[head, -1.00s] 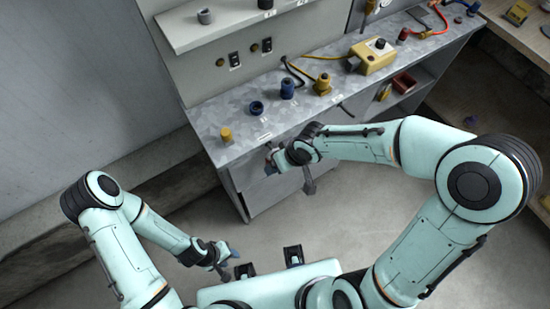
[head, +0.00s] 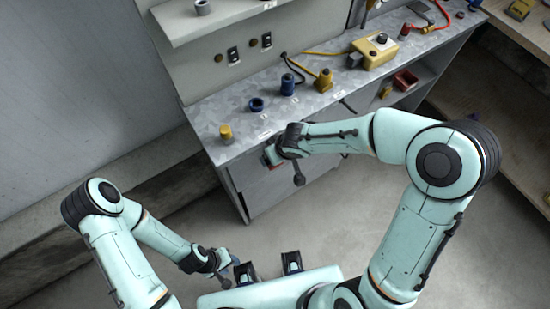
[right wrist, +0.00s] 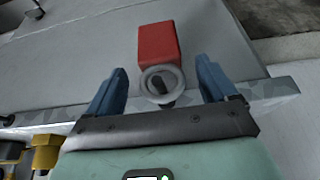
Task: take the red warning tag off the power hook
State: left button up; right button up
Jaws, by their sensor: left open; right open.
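The red warning tag (right wrist: 157,44) shows in the right wrist view as a red block with a pale grey ring (right wrist: 163,80) at its lower end. A dark peg-like piece, which looks like the power hook (right wrist: 132,80), shows within the ring. My right gripper (right wrist: 162,66) is open, with one blue finger on each side of the tag and ring, apart from them. In the head view, my right gripper (head: 270,154) is at the bench's front edge, and only a sliver of red shows there. My left gripper (head: 224,268) is open and empty, low near my base.
Bare floor (head: 330,225) lies in front.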

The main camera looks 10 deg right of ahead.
jog(key=x, duration=0.3)
jog(key=shift+s, duration=0.1)
jog(key=shift+r, duration=0.1)
jog(key=c, duration=1)
pick_arm(q)
jog(key=shift+s+f, duration=0.2)
jog(key=shift+f, duration=0.1)
pick_arm(e)
jog(key=shift+c, duration=0.2)
jog(key=shift+r, duration=0.5)
pick_arm(q)
notch_tip(320, 180, down, 9)
jog(key=b, duration=1)
jog(key=shift+s, duration=0.35)
pick_arm(e)
jog(key=s+d, duration=0.3)
jog(key=s, duration=0.5)
jog(key=s+d, duration=0.3)
jog(key=s, duration=0.6)
jog(key=shift+r, duration=0.25)
